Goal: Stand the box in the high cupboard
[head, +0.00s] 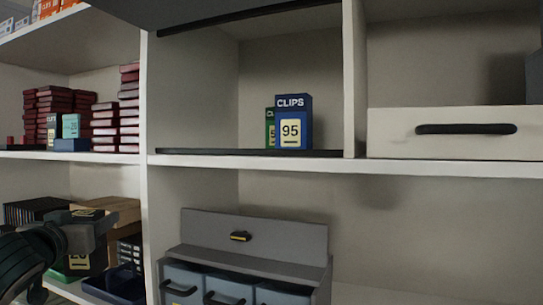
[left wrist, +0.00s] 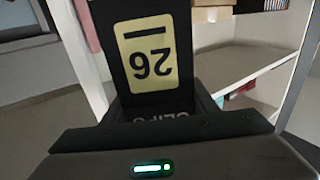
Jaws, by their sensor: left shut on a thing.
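My left gripper (head: 88,220) is at the lower left of the head view, shut on a dark clips box (head: 80,263) with a pale yellow label. In the left wrist view the box (left wrist: 152,55) fills the middle, black, its label reading 26 upside down. The high cupboard (head: 200,90) is the open upper compartment at the centre, above and to the right of my gripper. In it a blue CLIPS box (head: 293,122) labelled 95 stands upright, with a green box (head: 270,127) partly hidden behind it. My right gripper is not in view.
A dark raised panel (head: 210,10) hangs over the cupboard's top. A grey drawer unit (head: 255,240) stands below. Left shelves hold stacked red boxes (head: 55,105). A white drawer (head: 450,132) is at the right. The cupboard floor left of the blue box is clear.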

